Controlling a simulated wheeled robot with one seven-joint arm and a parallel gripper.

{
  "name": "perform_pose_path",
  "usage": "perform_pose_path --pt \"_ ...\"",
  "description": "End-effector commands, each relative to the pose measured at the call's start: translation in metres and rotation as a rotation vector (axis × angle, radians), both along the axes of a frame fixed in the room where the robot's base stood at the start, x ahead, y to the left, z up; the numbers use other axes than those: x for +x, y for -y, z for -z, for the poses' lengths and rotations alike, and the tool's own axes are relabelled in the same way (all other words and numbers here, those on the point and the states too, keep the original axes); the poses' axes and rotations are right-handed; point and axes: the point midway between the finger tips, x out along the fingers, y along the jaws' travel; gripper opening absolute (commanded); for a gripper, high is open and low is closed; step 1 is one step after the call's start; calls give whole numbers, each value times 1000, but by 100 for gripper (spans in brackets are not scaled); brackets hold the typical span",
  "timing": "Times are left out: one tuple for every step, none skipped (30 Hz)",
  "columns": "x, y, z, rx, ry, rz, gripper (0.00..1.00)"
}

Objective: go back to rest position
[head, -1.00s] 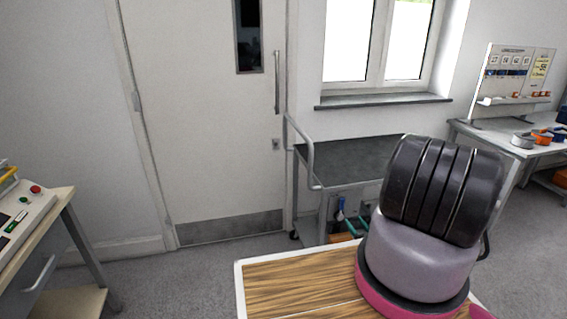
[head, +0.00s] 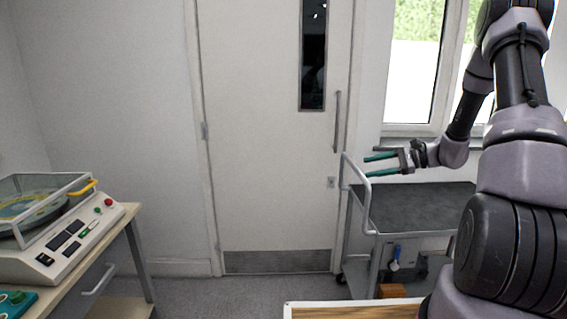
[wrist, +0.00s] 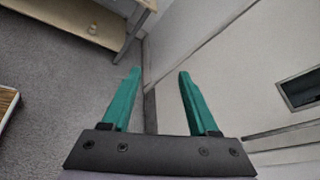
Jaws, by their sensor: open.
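My gripper (head: 381,163) is raised in front of the grey-topped cart in the head view, with its two teal fingers pointing left. The fingers are apart and nothing is between them. In the wrist view my gripper (wrist: 158,74) is also open and empty, with the floor and the door beyond the fingers. My arm comes up on the right of the head view, bends over at the top and reaches down to the gripper.
A cart (head: 415,207) with a dark top and a pale handle stands by the window. A bench (head: 128,217) at the left carries a machine (head: 62,250) with buttons and a clear cover. A closed door (head: 265,130) is behind. Grey floor (head: 240,292) between bench and cart is clear.

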Motion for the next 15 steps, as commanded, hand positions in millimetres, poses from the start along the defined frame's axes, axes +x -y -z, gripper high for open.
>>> perform_pose_path --pt "-11 -12 -23 -63 23 -52 60" --pt "-18 -17 -33 -99 31 -80 60" --pt "-28 -25 -45 -147 44 -116 60" --pt "-36 -30 -55 -183 53 -141 60" --pt "-44 -34 -64 -222 65 -167 60" --pt "-54 -40 -75 -270 79 -197 60" --pt "-63 -44 -84 -308 93 -221 60" --pt "-71 -48 -92 -344 103 -240 60" --pt "-82 -52 -102 -396 122 -267 60" --pt "-91 -55 -110 -433 136 -285 60" --pt "-99 -57 -117 -472 151 -302 60" --pt "-111 -60 -126 -522 172 -323 60" --pt "-119 -62 -133 -559 188 -339 60" --pt "-128 -64 -139 -596 204 -351 60" --pt "-140 -65 -148 -647 229 -368 60"
